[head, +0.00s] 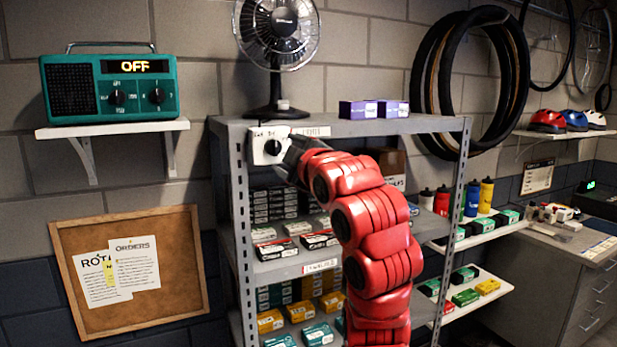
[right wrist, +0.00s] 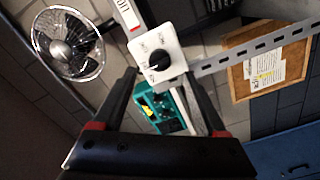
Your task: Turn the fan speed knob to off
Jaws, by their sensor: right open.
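The fan speed knob (right wrist: 157,59) is a round black dial on a white square plate, fixed to the front of the grey metal shelf. In the head view the white plate (head: 259,155) sits at the shelf's upper left corner. The fan (head: 277,35) stands on the shelf top above it; it also shows in the right wrist view (right wrist: 68,45). My right gripper (head: 287,157) is open just in front of the plate. In the right wrist view its fingers (right wrist: 158,74) are spread to either side of the knob, with nothing between them. My left gripper is out of view.
A teal radio (head: 76,95) reading OFF sits on a small wall shelf at left. Purple boxes (head: 374,109) stand on the metal shelf top (head: 330,127). A cork board (head: 180,235) hangs lower left. Tyres (head: 430,75) hang at right.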

